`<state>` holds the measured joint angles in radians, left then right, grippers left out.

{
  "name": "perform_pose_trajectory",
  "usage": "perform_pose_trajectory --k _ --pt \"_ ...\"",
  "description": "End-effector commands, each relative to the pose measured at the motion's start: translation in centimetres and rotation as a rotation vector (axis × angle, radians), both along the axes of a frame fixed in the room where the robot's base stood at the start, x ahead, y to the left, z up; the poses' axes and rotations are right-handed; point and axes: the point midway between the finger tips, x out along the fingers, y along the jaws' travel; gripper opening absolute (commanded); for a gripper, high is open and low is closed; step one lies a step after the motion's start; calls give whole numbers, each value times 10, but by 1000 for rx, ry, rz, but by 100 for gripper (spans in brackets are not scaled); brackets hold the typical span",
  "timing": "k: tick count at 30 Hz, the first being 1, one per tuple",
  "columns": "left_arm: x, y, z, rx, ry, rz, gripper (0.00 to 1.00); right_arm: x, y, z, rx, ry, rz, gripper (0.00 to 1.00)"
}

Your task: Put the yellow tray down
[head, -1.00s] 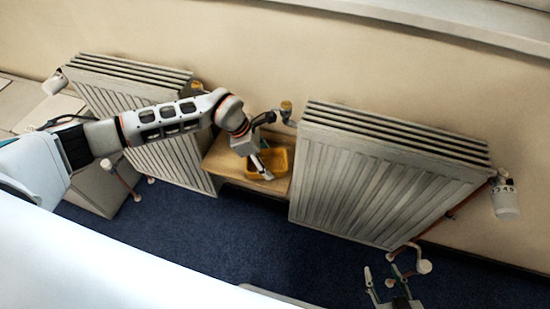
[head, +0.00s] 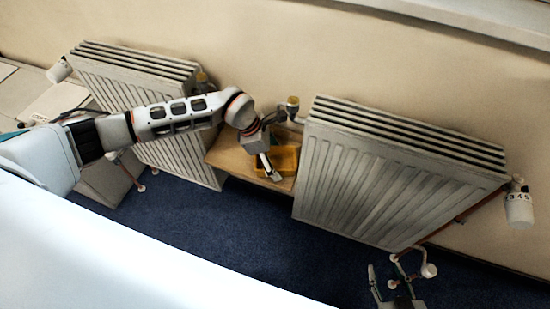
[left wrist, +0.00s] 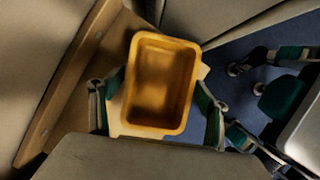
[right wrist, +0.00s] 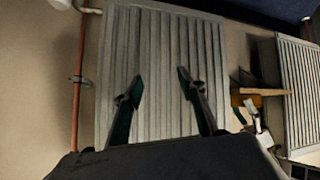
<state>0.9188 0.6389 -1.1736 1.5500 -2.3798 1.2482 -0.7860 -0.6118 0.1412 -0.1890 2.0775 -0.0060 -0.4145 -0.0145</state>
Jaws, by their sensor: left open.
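The yellow tray (head: 289,158) is at the wooden shelf (head: 228,158) between two radiators and appears to rest on it. It is empty and also shows in the left wrist view (left wrist: 163,84). My left gripper (head: 268,170) is at the tray's near side in the head view. In the left wrist view its fingers (left wrist: 158,95) are spread apart, one on each side of the tray; whether they touch it I cannot tell. My right gripper (right wrist: 158,86) is open and empty, facing a radiator. It also shows low in the head view (head: 385,276).
The right radiator (head: 385,180) stands close to the shelf, and the left radiator (head: 160,110) is behind my left arm. A valve (head: 292,105) sits above the shelf. A pipe with a white thermostat head (head: 519,208) is at far right. Blue carpet (head: 240,230) is open below.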

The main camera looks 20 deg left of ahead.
Motion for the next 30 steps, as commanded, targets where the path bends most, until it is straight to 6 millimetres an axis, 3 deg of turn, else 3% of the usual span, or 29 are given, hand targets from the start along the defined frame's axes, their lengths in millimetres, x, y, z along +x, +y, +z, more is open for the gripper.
perform_pose_trajectory --k 5,13,18,24,30 --pt "0 5 17 0 -6 0 76 3 0 6 0 -9 0 40" --pt "-7 25 69 1 -9 0 76 8 0 19 10 -24 -4 40" --pt "-12 36 96 1 -5 0 76 5 1 17 15 -15 -5 40" --pt "-15 42 111 0 -2 1 76 3 3 18 19 -12 -4 40" --pt "-16 43 114 0 0 0 76 3 3 18 20 -12 -4 40"
